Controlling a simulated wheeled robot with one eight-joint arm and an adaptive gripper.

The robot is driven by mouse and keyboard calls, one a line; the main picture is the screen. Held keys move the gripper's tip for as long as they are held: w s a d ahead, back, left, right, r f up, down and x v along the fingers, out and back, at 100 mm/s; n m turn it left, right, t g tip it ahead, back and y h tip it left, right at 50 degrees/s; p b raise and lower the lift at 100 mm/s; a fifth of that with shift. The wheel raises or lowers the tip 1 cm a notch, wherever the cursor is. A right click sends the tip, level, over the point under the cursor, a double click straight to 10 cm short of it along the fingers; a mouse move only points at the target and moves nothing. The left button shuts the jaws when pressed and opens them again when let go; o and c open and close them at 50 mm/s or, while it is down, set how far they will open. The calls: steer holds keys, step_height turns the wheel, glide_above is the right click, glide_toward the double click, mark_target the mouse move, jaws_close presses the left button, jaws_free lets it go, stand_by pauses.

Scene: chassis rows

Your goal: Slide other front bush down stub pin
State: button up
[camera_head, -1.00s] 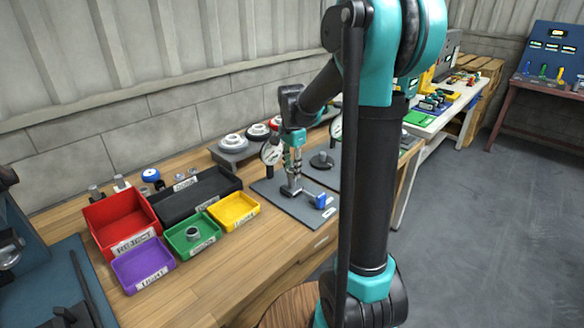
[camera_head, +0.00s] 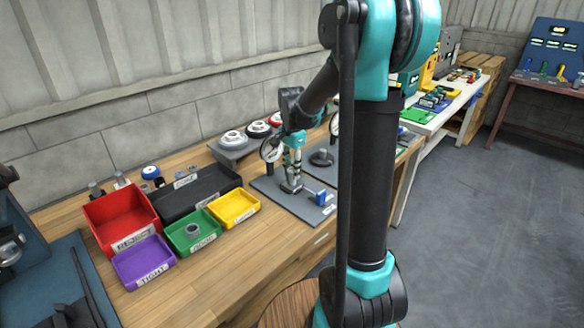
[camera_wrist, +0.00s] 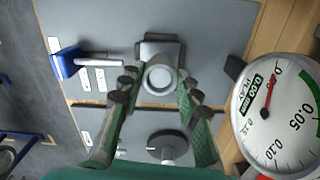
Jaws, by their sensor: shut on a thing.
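My gripper (camera_wrist: 158,84) is above the grey fixture block (camera_wrist: 168,46), its two fingers on either side of a pale round bush (camera_wrist: 159,77). In the wrist view I look straight down on the bush. It is in line with the upright stub pin; how far down it sits is hidden. In the head view my gripper (camera_head: 292,164) is small, over the grey upright part of the fixture (camera_head: 291,187) on the dark grey plate (camera_head: 270,190). A blue-handled part (camera_wrist: 66,63) lies beside the block.
A dial gauge (camera_wrist: 280,110) stands close to the right finger in the wrist view. A second plate with a round dark base (camera_head: 321,158) is behind. Red (camera_head: 108,221), purple (camera_head: 143,262), green (camera_head: 193,233) and yellow (camera_head: 234,209) bins stand on the left of the bench.

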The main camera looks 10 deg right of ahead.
steer(key=shift+f, duration=0.15)
steer(key=o, duration=1.3)
step_height(320, 180, up, 12)
steer(key=shift+s, duration=0.15)
